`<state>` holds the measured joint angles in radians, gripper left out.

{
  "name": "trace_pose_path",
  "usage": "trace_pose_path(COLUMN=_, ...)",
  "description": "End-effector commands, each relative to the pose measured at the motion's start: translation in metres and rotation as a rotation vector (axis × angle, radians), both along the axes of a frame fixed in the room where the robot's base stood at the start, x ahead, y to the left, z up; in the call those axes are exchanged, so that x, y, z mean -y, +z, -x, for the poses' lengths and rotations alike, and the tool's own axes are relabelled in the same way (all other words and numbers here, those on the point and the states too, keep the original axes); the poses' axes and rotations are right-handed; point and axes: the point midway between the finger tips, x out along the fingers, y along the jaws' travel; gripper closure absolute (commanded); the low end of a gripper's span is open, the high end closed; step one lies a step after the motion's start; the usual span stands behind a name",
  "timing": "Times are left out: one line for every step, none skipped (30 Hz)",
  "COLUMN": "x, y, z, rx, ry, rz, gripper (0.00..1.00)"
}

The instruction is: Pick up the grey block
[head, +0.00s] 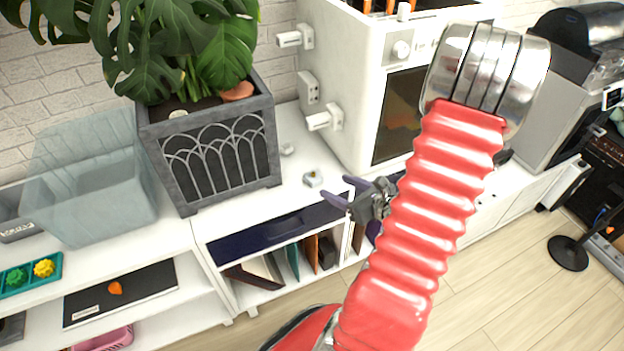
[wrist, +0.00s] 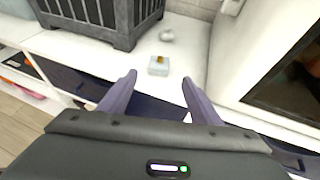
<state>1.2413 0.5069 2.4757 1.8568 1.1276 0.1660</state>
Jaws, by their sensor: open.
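A small pale grey block (head: 313,179) with a yellowish-brown patch on top sits on the white cabinet top, right of the planter. In the wrist view the block (wrist: 158,68) lies straight ahead, between the lines of the two fingers and just beyond their tips. My gripper (head: 334,188) has purple fingers spread apart with nothing between them. It is close to the block, at its lower right in the head view. In the wrist view my gripper (wrist: 158,80) is open, and no finger visibly touches the block.
A dark grey planter (head: 222,153) with a leafy plant stands left of the block. A small pale rounded object (head: 287,149) lies behind the block. A white oven-like machine (head: 350,95) stands to the right. Open shelves (head: 285,262) lie below the cabinet's front edge.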

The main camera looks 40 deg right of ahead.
Motion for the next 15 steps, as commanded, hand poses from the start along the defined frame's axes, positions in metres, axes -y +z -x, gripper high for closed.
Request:
trace_pose_path(x=-0.001, y=-0.003, z=-0.006, rx=0.000, ry=0.003, rz=-0.001, gripper=0.42)
trace_pose_path(x=-0.001, y=-0.004, z=-0.010, rx=-0.001, ry=0.003, rz=-0.001, gripper=0.42)
trace_pose_path(x=-0.001, y=-0.006, z=-0.014, rx=0.000, ry=0.004, rz=-0.001, gripper=0.42)
trace_pose_path(x=0.000, y=-0.007, z=-0.017, rx=0.000, ry=0.003, rz=0.000, gripper=0.42)
trace_pose_path(x=0.000, y=-0.009, z=-0.021, rx=0.000, ry=0.003, rz=0.000, gripper=0.42)
trace_pose_path(x=0.000, y=-0.010, z=-0.025, rx=0.000, ry=0.004, rz=0.001, gripper=0.42)
trace_pose_path(x=0.000, y=-0.011, z=-0.027, rx=0.000, ry=0.002, rz=0.000, gripper=0.42)
trace_pose_path(x=0.000, y=-0.012, z=-0.029, rx=0.000, ry=0.002, rz=0.000, gripper=0.42)
trace_pose_path(x=0.000, y=-0.013, z=-0.032, rx=0.000, ry=0.002, rz=0.000, gripper=0.42)
trace_pose_path(x=0.000, y=-0.014, z=-0.033, rx=0.000, ry=0.002, rz=0.000, gripper=0.42)
trace_pose_path(x=0.000, y=-0.014, z=-0.034, rx=0.000, ry=0.002, rz=0.000, gripper=0.42)
trace_pose_path(x=0.000, y=-0.014, z=-0.035, rx=0.000, ry=0.001, rz=0.001, gripper=0.42)
trace_pose_path(x=0.000, y=-0.014, z=-0.035, rx=0.000, ry=0.000, rz=0.001, gripper=0.42)
trace_pose_path(x=0.000, y=-0.014, z=-0.035, rx=0.000, ry=0.000, rz=0.001, gripper=0.42)
trace_pose_path(x=0.001, y=-0.014, z=-0.035, rx=0.000, ry=0.000, rz=0.001, gripper=0.42)
